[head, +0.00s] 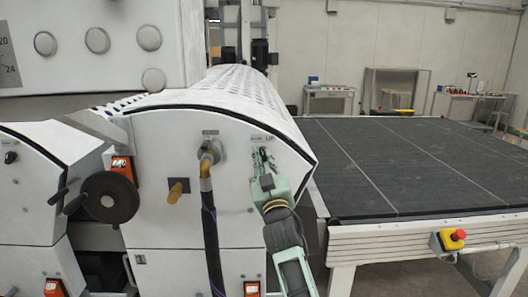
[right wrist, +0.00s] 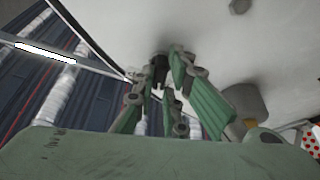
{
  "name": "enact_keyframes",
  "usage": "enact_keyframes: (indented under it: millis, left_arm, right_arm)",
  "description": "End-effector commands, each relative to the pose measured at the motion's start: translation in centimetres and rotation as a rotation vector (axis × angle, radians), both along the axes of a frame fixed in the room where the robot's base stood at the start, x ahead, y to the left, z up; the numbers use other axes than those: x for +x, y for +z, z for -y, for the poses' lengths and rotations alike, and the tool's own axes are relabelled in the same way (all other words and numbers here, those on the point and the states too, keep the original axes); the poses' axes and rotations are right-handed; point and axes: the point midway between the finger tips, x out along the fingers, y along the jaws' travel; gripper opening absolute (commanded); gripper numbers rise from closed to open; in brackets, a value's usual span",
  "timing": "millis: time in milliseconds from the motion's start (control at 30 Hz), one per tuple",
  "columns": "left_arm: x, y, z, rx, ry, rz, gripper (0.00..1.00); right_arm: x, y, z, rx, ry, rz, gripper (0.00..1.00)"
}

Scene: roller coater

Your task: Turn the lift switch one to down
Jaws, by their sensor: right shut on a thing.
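The lift switch (right wrist: 159,72) is a small dark knob on the white panel (head: 235,205) of the coater. In the head view it sits just below a label (head: 268,139) reading "UP" and is mostly hidden by my fingers. My right gripper (head: 262,158) reaches up to it from below. In the right wrist view, the green fingers of my right gripper (right wrist: 165,78) are shut on the dark knob, close to the white surface. Which way the switch points cannot be made out. My left gripper is not in view.
A black hose with a brass fitting (head: 208,160) hangs left of my right gripper. A black handwheel (head: 110,197) sticks out further left. The dark conveyor bed (head: 420,160) lies right, with a red emergency button (head: 457,235) on its front edge.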

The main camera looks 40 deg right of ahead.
Motion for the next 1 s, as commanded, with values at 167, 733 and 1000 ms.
enact_keyframes:
  millis: [167,733,1000]
  left_arm:
    - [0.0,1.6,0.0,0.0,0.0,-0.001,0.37]
    - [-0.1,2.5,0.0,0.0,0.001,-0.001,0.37]
    - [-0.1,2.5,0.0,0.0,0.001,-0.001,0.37]
  right_arm:
    - [-0.1,0.4,0.1,-0.084,-0.001,-0.07,0.0]
    - [-0.1,0.1,0.1,-0.168,-0.001,-0.139,0.0]
    - [-0.1,0.1,0.1,-0.168,-0.002,-0.138,0.15]
